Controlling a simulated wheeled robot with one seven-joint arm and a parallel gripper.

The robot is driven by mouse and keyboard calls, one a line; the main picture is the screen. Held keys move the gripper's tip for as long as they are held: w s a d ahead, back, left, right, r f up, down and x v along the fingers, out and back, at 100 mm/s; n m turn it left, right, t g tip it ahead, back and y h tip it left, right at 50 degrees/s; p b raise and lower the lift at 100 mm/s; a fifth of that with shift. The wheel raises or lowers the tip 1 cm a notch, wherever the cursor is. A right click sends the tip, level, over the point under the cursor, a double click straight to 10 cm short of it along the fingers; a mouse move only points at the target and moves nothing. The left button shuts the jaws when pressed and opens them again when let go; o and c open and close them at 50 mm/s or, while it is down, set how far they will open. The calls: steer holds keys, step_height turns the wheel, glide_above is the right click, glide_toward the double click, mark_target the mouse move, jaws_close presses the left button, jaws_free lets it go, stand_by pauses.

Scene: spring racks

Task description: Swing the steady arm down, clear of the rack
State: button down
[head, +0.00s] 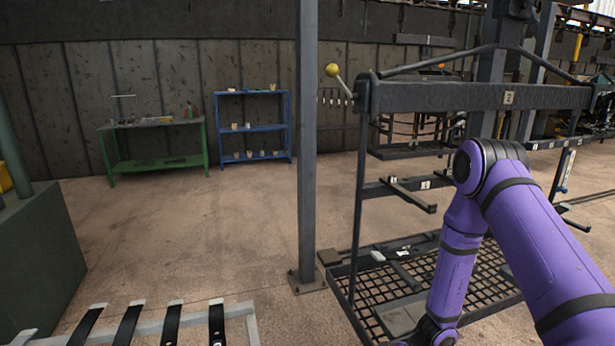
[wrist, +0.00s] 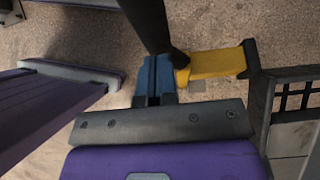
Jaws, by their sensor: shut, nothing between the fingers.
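The dark steel rack (head: 430,97) stands at the right of the head view, with a mesh base and short side pegs. In the wrist view, a yellow bar (wrist: 212,66) reaches from a dark rack post (wrist: 262,105) towards my gripper (wrist: 153,92). A dark rounded bar (wrist: 150,22) meets its left end. These look like the steady arm, but I cannot be sure. My gripper's blue fingers are shut and empty, close beside the joint; I cannot tell whether they touch it. The head view does not show my gripper.
A lever with a yellow ball (head: 333,70) sticks out at the rack's top left corner. A grey column (head: 308,150) stands just left of the rack. A light frame with black straps (head: 150,325) is at front left. Open floor (head: 210,220) lies beyond it.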

steer(key=shift+s+a, duration=1.5)
steer(key=shift+a, duration=3.15)
steer(key=shift+w+d, duration=0.3)
steer(key=shift+d, duration=0.65)
steer(key=shift+w+d, duration=0.35)
steer(key=shift+d, duration=0.6)
steer(key=shift+w+d, duration=0.3)
steer(key=shift+d, duration=0.65)
steer(key=w+d+r+n+t+h, duration=0.2)
steer(key=r+n, duration=0.6)
steer(key=r, duration=2.6)
steer(key=s+d+r+n+t+h, duration=0.2)
steer(key=s+d+r, duration=0.3)
steer(key=s+r, duration=0.5)
steer(key=s+d+r+n+t+h, duration=0.2)
steer(key=s+d+r+n+t, duration=0.1)
steer(key=s+r, duration=0.7)
steer(key=shift+s+d+r+n, duration=0.4)
steer(key=shift+s+d+n, duration=0.35)
steer(key=shift+d, duration=0.3)
